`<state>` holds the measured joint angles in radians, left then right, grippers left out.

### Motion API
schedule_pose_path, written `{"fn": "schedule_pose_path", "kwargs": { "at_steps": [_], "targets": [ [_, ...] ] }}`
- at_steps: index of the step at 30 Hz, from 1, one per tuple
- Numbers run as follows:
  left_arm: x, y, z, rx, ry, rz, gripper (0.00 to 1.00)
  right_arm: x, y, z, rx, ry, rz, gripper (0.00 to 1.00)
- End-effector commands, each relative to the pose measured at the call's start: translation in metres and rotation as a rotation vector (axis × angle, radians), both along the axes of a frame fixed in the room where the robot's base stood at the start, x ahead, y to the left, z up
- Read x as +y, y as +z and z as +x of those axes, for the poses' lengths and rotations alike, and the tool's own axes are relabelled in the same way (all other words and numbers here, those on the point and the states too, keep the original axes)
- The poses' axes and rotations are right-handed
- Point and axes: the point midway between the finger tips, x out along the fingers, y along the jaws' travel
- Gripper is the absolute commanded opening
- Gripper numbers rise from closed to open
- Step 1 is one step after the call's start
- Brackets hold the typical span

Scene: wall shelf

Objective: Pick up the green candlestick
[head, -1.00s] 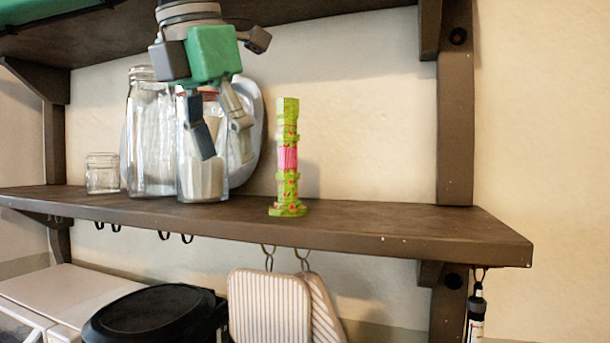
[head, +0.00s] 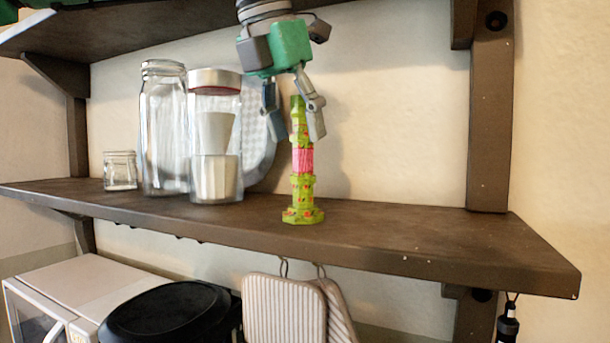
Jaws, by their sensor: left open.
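The green candlestick (head: 303,186) stands upright on the wall shelf, with a pink band around its middle and a wider foot. My left gripper (head: 293,125) hangs from above with its fingers pointing down and spread apart. It is open, and its fingers are at the height of the candlestick's top. The right finger overlaps the candlestick's upper part in the picture; I cannot tell whether they touch. My right gripper is not in view.
A tall glass jar (head: 164,140), a jar with a metal lid (head: 214,178) and a small glass (head: 120,171) stand left of the candlestick. A pale plate (head: 262,150) leans behind. The shelf (head: 420,232) is clear to the right. Another shelf (head: 130,38) is above.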

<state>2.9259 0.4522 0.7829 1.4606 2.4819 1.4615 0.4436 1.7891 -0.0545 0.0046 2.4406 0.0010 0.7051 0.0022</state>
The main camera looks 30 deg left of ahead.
Motion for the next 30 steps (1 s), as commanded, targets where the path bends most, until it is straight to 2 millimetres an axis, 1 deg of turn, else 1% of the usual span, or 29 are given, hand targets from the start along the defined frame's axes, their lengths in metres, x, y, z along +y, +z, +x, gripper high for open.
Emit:
{"fn": "schedule_pose_path", "kwargs": {
  "at_steps": [1, 4, 6, 8, 14, 15, 17, 18, 19, 30],
  "targets": [
    [-0.002, 0.001, 0.010, 0.004, 0.001, -0.001, 0.46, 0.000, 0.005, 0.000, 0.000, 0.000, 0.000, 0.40],
    [-0.005, 0.000, 0.026, 0.003, 0.001, 0.000, 0.46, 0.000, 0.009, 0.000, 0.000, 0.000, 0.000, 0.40],
    [-0.005, -0.007, 0.027, 0.003, -0.001, 0.001, 0.46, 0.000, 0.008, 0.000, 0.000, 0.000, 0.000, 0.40],
    [-0.005, -0.010, 0.027, 0.002, -0.001, 0.000, 0.46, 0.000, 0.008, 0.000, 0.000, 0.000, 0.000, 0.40],
    [-0.005, -0.011, 0.026, 0.000, -0.002, -0.001, 0.46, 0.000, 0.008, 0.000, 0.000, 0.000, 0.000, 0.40],
    [-0.005, -0.011, 0.026, 0.000, -0.002, -0.001, 0.42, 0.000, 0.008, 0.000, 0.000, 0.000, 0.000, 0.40],
    [-0.005, -0.011, 0.027, 0.000, -0.002, -0.001, 0.21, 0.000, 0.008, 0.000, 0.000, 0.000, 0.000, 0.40],
    [-0.005, -0.012, 0.027, 0.001, -0.002, -0.001, 0.07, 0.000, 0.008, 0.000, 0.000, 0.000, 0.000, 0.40],
    [-0.005, -0.012, 0.027, 0.001, -0.002, -0.001, 0.00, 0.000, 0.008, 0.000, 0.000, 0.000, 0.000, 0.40],
    [-0.006, -0.013, 0.028, 0.003, -0.003, 0.000, 0.00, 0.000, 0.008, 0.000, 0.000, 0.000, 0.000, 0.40]
  ]
}}
